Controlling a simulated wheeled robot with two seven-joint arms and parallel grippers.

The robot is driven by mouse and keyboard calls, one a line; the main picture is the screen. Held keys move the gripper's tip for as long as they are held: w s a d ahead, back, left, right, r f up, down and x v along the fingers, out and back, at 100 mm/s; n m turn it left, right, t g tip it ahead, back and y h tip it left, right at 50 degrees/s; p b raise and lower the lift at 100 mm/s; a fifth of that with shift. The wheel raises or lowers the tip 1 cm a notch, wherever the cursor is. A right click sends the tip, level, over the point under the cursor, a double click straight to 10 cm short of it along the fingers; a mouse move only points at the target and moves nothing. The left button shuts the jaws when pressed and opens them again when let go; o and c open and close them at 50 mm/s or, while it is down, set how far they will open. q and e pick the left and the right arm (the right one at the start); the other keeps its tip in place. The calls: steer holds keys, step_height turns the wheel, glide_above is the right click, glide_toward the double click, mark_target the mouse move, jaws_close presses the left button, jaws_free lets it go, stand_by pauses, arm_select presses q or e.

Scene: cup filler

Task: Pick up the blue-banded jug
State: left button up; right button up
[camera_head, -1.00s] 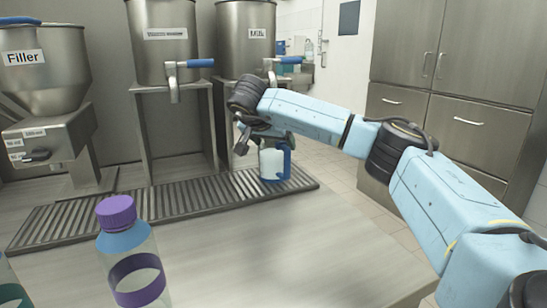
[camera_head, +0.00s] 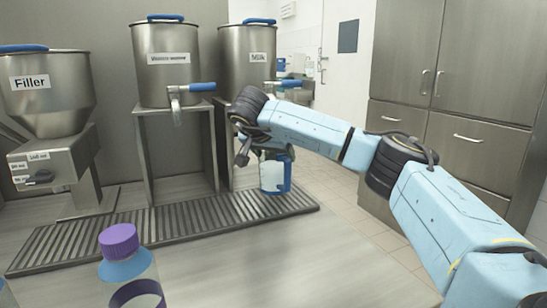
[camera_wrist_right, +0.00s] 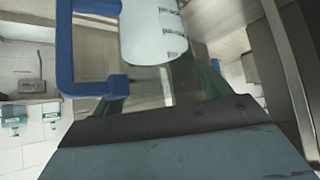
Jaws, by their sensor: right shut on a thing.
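The jug (camera_head: 271,177) is clear with a blue handle (camera_head: 286,172) and blue at its base. It is at the right end of the drip grate, below and in front of the milk tank. My right gripper (camera_head: 262,148) is shut on its upper part, and my wrist partly covers its top. In the right wrist view the blue handle (camera_wrist_right: 66,50) and a pale panel with measuring marks (camera_wrist_right: 152,32) show close up. The jug looks upright, slightly above the grate. My left gripper is not in view.
The slatted drip grate (camera_head: 165,226) runs along the counter under the tanks. The milk tank (camera_head: 240,70), another tank (camera_head: 165,85) and the filler (camera_head: 45,100) stand behind it. A purple-capped bottle (camera_head: 125,268) stands at the front left. The counter's front right (camera_head: 270,265) is clear.

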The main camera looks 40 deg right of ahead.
steer(key=shift+a+r, duration=0.1)
steer(key=shift+r, duration=0.6)
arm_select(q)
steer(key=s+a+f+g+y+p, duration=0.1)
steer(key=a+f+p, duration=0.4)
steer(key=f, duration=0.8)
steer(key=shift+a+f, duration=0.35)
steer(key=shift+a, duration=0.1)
arm_select(e)
steer(key=s+a, duration=0.4)
steer(key=a, duration=0.4)
steer(key=s+a, duration=0.4)
steer(key=a, duration=0.3)
steer(key=shift+s+a+f, duration=0.15)
steer(key=shift+a+f, duration=0.15)
steer(key=shift+a, duration=0.1)
steer(key=shift+a, duration=0.1)
